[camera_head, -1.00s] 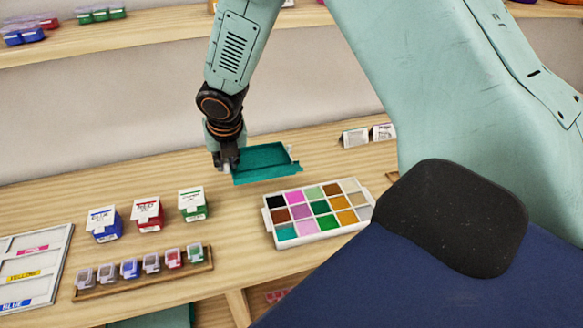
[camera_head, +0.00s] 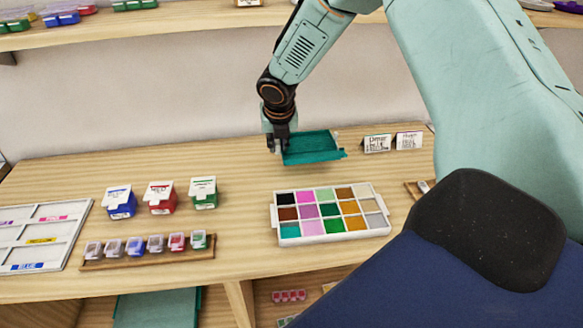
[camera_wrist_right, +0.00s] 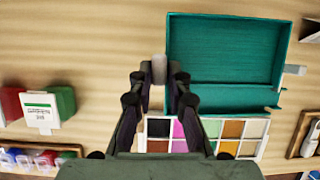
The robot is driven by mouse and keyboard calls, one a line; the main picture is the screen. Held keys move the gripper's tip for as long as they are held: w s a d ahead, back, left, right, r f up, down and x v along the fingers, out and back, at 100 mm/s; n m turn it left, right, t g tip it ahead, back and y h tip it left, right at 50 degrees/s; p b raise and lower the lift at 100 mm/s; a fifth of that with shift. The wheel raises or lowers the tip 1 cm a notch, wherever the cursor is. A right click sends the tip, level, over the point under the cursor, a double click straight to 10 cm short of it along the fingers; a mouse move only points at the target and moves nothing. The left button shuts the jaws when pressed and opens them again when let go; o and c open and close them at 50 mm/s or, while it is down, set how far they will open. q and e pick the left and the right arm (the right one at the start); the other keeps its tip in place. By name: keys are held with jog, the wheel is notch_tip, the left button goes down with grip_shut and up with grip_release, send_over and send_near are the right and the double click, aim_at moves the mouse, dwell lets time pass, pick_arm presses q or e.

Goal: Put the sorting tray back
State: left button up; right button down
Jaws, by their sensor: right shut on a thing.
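The sorting tray is a teal, shallow, divided tray (camera_head: 314,148) at the back of the table in the head view. It looks tilted there, and I cannot tell whether it touches the table. In the right wrist view the tray (camera_wrist_right: 223,50) shows one large compartment and a narrow one, both empty. My right gripper (camera_head: 279,146) is shut on the tray's left end; its fingers (camera_wrist_right: 159,78) also show in the right wrist view. My left gripper is not in view.
A white box of coloured bead compartments (camera_head: 383,229) lies in front of the tray. Two small cards (camera_head: 392,142) stand to its right. Blue, red and green cartons (camera_head: 203,193), a wooden rack of small jars (camera_head: 150,255) and a white labelled board (camera_head: 75,232) are left. The table's back left is clear.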

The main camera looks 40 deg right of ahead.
aim_at(279, 153)
jog(key=x, duration=0.4)
jog(key=shift+s+a+f, duration=0.15)
jog(key=shift+s+a, duration=0.15)
jog(key=shift+s, duration=0.05)
jog(key=shift+d+f, duration=0.15)
jog(key=shift+f, duration=0.2)
jog(key=shift+s+f+b, duration=0.25)
jog(key=shift+f+b, duration=0.3)
jog(key=shift+f, duration=0.45)
jog(key=shift+a+f, duration=0.2)
jog(key=shift+f, duration=0.1)
jog(key=shift+a, duration=0.15)
jog(key=shift+w+f, duration=0.15)
jog(key=shift+w, duration=0.05)
jog(key=c, duration=1.7)
grip_release()
jog(key=shift+d+f, duration=0.1)
jog(key=shift+d, duration=0.2)
jog(key=o, duration=0.3)
jog(key=shift+s, duration=0.15)
jog(key=shift+o, duration=0.5)
jog(key=shift+a, duration=0.2)
